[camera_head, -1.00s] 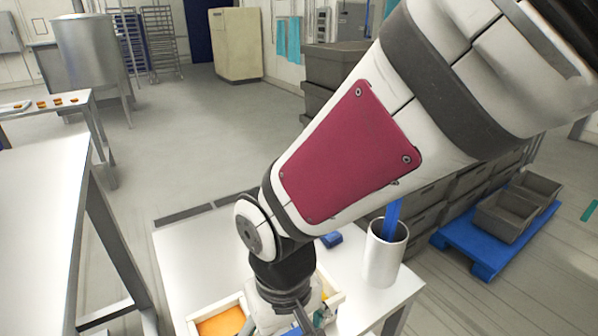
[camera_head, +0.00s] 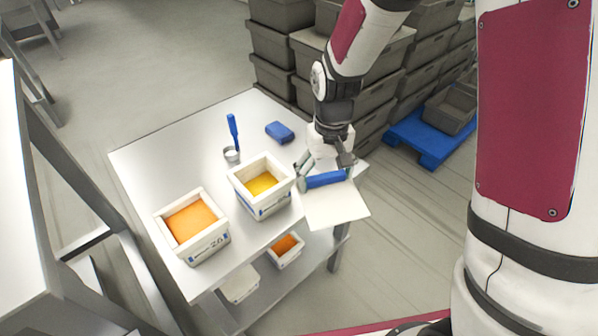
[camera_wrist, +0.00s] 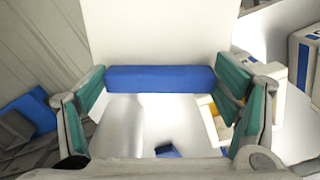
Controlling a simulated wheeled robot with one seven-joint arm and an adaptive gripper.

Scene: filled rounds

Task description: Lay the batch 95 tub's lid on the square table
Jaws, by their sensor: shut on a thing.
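The lid (camera_head: 336,207) is a flat white square plate with a blue bar handle (camera_head: 325,180). My gripper (camera_head: 327,174) is shut on that handle and holds the lid at the right front edge of the metal table (camera_head: 150,160). In the wrist view the blue handle (camera_wrist: 160,79) lies between the teal finger pads, with the white lid (camera_wrist: 155,30) beyond it. An open white tub (camera_head: 270,205) with yellow filling stands just left of the lid. Another open tub (camera_head: 200,247), with orange filling, stands farther left; its marking looks like 26. No batch 95 marking is legible.
A blue-handled ladle (camera_head: 232,140) and a blue block (camera_head: 280,132) are at the table's back. A tub with orange filling (camera_head: 286,250) and a white one (camera_head: 239,284) sit on the lower shelf. Grey crates (camera_head: 285,50) stack behind. Another pale table (camera_head: 25,200) is at left.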

